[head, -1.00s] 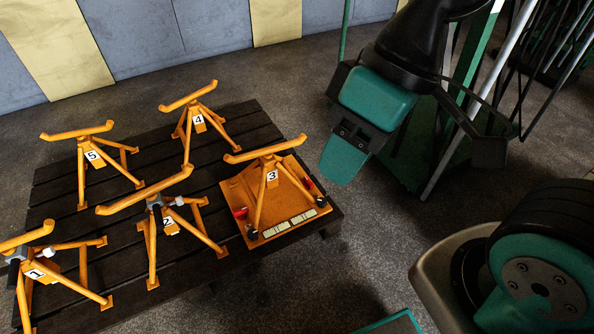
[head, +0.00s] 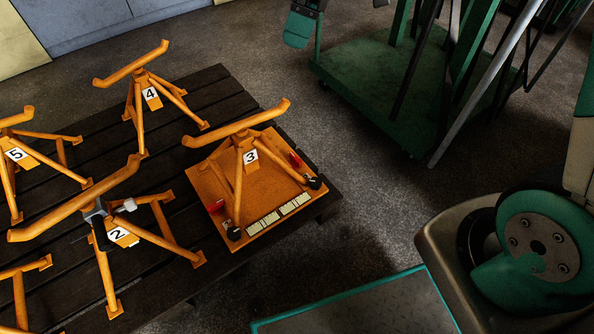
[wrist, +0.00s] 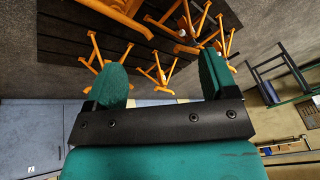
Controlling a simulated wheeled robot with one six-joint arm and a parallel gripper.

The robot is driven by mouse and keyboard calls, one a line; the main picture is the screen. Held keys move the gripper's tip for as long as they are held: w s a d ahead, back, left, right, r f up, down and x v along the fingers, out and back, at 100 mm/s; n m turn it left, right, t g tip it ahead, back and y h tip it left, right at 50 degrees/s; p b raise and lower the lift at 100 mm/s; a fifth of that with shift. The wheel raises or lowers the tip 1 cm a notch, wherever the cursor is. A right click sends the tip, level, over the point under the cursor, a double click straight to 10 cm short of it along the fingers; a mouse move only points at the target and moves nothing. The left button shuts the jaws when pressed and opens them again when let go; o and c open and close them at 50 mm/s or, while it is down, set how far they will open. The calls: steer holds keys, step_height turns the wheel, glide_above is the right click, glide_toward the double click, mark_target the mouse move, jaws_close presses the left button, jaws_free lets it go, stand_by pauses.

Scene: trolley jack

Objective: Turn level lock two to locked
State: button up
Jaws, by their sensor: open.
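The orange stand labelled 2 (head: 160,230) stands on the dark slatted platform in the head view. A grey collar (head: 97,212) with a white knob (head: 126,205) sits under its sloping top bar. A dark part hangs below the collar; its lock position is too small to tell. My gripper (wrist: 162,78) is open and empty in the wrist view, its two green fingers apart, with several orange stands beyond them. In the head view only a green part of my gripper (head: 298,30) shows at the top edge, far from stand 2.
Stand 3 (head: 245,160) rests on an orange plate (head: 285,212) with red and black fittings. Stands 4 (head: 140,85) and 5 (head: 22,155) are on the platform (head: 190,90). A green trolley (head: 370,80) with upright bars stands at right. Grey floor (head: 370,190) lies clear between.

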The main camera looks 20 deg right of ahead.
steer(key=w+d+f+n+b, duration=0.25)
steer(key=w+f+b, duration=0.35)
steer(key=f, duration=0.6)
steer(key=w+d+f+n+b, duration=0.2)
steer(key=w+d+f+b, duration=0.15)
steer(key=w+f, duration=0.65)
steer(key=n+b, duration=0.4)
steer(key=b, duration=0.2)
glide_toward(296, 157)
steer(key=shift+g, duration=0.4)
steer(key=b+x, duration=0.9)
steer(key=shift+w+a+f, duration=0.15)
steer(key=shift+w+f, duration=0.1)
steer(key=shift+f, duration=0.05)
steer(key=shift+r, duration=0.1)
steer(key=c, duration=0.7)
